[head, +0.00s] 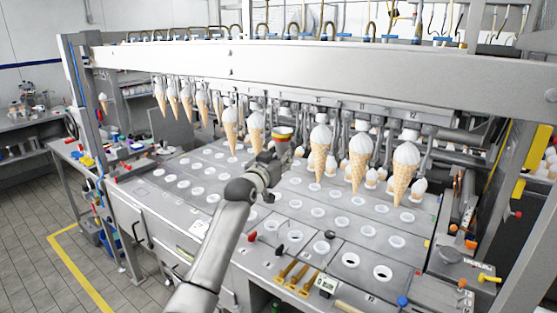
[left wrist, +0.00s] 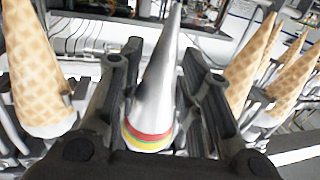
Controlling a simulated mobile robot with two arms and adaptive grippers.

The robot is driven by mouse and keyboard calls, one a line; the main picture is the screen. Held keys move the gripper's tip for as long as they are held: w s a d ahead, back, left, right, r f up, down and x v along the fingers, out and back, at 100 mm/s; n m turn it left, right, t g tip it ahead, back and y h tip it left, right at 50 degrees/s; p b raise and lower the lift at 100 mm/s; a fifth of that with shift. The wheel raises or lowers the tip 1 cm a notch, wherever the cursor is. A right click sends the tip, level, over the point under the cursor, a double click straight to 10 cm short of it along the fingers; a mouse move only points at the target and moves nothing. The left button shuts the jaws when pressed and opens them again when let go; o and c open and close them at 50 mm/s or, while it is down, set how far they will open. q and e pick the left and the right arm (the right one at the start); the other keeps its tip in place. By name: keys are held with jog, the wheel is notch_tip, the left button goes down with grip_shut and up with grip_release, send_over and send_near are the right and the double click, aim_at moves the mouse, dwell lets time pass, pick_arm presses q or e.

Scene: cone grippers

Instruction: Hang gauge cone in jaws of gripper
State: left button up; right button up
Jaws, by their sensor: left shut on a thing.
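The gauge cone is a plain silver metal cone with red, yellow and green bands at its wide end. In the left wrist view the gauge cone (left wrist: 157,85) stands between the two dark fingers of my left gripper (left wrist: 160,68). In the head view the red and yellow wide end of the gauge cone (head: 284,133) shows just above my left gripper (head: 278,155), which hides most of its body. It sits in the gap of the hanging row, between waffle cones on both sides. Whether machine jaws touch it is hidden. My right gripper is not in view.
Filled waffle cones (head: 359,160) hang point down along the overhead beam (head: 300,68), close on both sides of my left gripper. Below is a steel deck with rows of round holes (head: 358,201). Small tools (head: 291,273) lie at its front edge.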

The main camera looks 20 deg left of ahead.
pick_arm(q)
jog(key=shift+w+d+b, duration=0.2)
jog(key=shift+w+b, duration=0.1)
jog(key=shift+w, duration=0.25)
jog(key=shift+w+d+b, duration=0.2)
jog(key=shift+w+b, duration=0.1)
jog(key=shift+w, duration=0.25)
jog(key=shift+r, duration=0.1)
jog(key=shift+f, duration=0.55)
dwell(0.8)
jog(key=o, duration=0.9)
jog(key=shift+o, duration=0.2)
jog(key=o, duration=0.3)
